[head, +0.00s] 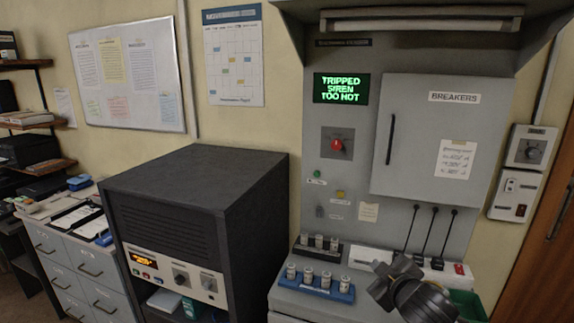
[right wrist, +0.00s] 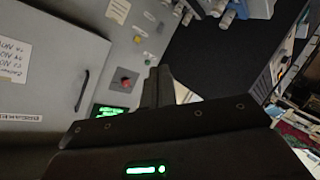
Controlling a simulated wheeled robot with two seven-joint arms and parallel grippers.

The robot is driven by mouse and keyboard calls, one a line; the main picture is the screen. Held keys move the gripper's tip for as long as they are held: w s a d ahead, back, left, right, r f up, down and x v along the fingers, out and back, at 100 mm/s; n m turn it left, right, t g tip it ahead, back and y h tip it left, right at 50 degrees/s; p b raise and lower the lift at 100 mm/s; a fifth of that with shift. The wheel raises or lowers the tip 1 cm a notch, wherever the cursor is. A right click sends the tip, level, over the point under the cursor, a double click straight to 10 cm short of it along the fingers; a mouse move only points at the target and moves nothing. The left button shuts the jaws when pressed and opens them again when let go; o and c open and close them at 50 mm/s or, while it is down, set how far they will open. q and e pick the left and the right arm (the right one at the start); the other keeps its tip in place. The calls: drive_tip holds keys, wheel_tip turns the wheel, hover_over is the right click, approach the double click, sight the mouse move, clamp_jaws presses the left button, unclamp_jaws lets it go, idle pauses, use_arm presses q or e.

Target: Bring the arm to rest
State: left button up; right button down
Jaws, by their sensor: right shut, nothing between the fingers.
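My right gripper (head: 388,268) is at the lower right of the head view, in front of the grey console's (head: 350,230) lower part. Its dark fingers (right wrist: 157,86) are closed together in the right wrist view, with nothing between them. It hangs near the row of fuse-like cylinders and appears apart from them, though the exact gap cannot be told. My left gripper is not in view.
The console has a lit display (head: 341,88) reading "TRIPPED SIREN TOO HOT", a red knob (head: 337,145) and a closed "BREAKERS" door (head: 440,130). A blue rack (head: 315,288) of cylinders stands on the ledge. A dark cabinet (head: 200,185) is at left; a green bin (head: 467,304) at lower right.

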drive_tip(key=s+f+m+g+h, duration=0.1)
drive_tip(key=s+f+m+g, duration=0.35)
drive_tip(key=s+f, duration=1.15)
drive_tip(key=s+d+f+m+g, duration=0.1)
drive_tip(key=s+f+m+g, duration=0.3)
drive_tip(key=s, duration=0.6)
drive_tip(key=s+d+f+n+g, duration=0.1)
drive_tip(key=s+f+g, duration=0.1)
drive_tip(key=s+f, duration=0.65)
drive_tip(key=s+f+g+b, duration=0.1)
drive_tip(key=s+f+b, duration=0.15)
drive_tip(key=f, duration=1.25)
drive_tip(key=s+f+b, duration=0.1)
drive_tip(key=f+b, duration=0.2)
drive_tip(key=f, duration=1.1)
drive_tip(key=s+d+f+g+b, duration=0.1)
drive_tip(key=s+d+f+b, duration=0.2)
drive_tip(key=s+f, duration=1.3)
wheel_tip(320, 180, down, 4)
drive_tip(key=shift+d+b, duration=0.2)
drive_tip(key=shift+b, duration=0.4)
drive_tip(key=shift+s+g, duration=0.1)
drive_tip(key=shift+g, duration=0.15)
